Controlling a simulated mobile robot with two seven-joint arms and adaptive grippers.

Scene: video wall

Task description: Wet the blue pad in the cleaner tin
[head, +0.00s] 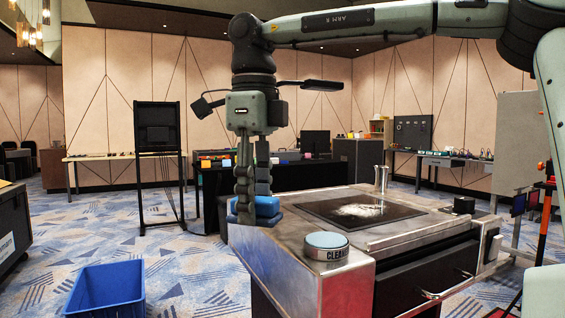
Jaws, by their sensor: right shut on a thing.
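The blue pad (267,207) is at the back left corner of the metal-topped bench. My right gripper (254,190) points down from above and is shut on it. Blue shows on both sides of the near finger, and the fingers hide part of the pad. I cannot tell whether the pad touches the bench top. The cleaner tin (327,254) stands at the bench's near left corner, to the right of and nearer than the pad. My left gripper is out of view.
A dark panel (335,209) with a whitish smear lies on the bench top (290,236). A blue bin (108,292) sits on the floor at left. Bare metal separates pad and tin.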

